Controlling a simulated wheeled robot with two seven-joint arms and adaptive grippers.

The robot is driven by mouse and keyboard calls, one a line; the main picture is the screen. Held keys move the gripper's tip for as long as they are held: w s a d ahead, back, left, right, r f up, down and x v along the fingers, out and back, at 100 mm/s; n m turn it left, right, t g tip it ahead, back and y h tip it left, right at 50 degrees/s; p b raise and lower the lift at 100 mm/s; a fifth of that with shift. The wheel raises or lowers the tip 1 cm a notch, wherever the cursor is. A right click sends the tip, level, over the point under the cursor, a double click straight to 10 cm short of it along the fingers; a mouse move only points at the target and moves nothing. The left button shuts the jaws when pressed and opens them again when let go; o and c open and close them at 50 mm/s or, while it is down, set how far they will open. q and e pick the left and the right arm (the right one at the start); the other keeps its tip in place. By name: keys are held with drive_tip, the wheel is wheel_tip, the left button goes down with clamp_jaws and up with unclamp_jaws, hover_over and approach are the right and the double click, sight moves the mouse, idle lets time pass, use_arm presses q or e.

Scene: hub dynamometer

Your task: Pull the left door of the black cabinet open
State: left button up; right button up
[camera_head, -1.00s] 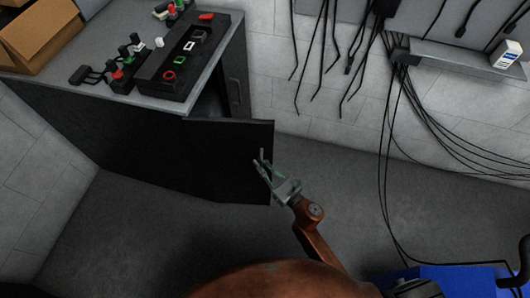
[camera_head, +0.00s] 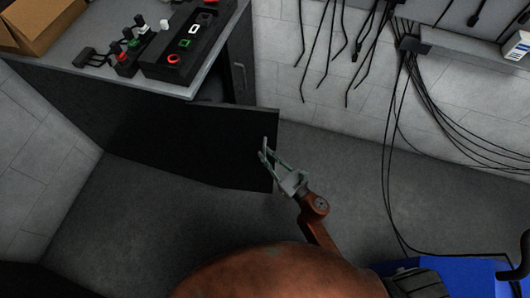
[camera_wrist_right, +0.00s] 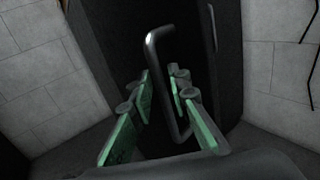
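The black cabinet (camera_head: 60,95) stands at the left under a grey top. Its left door (camera_head: 230,145) is swung out from the cabinet and stands partly open, with a dark gap behind its top edge. My right gripper (camera_head: 266,154) is at the free-edge side of this door. In the right wrist view, the door's metal bar handle (camera_wrist_right: 160,60) runs between the green-padded fingers of my right gripper (camera_wrist_right: 160,85). The fingers are apart, with a gap beside the bar; any contact is unclear. My left gripper is out of view.
The other cabinet door, with a handle (camera_head: 240,78), appears closed. A black control box (camera_head: 185,50) and a cardboard box (camera_head: 40,22) stand on the grey top (camera_head: 90,30). Cables (camera_head: 400,130) hang along the wall at the right. The floor (camera_head: 340,175) right of the door is clear.

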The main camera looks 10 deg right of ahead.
drive_tip(key=v, duration=1)
drive_tip(key=shift+s+d, duration=0.1)
drive_tip(key=shift+d, duration=0.05)
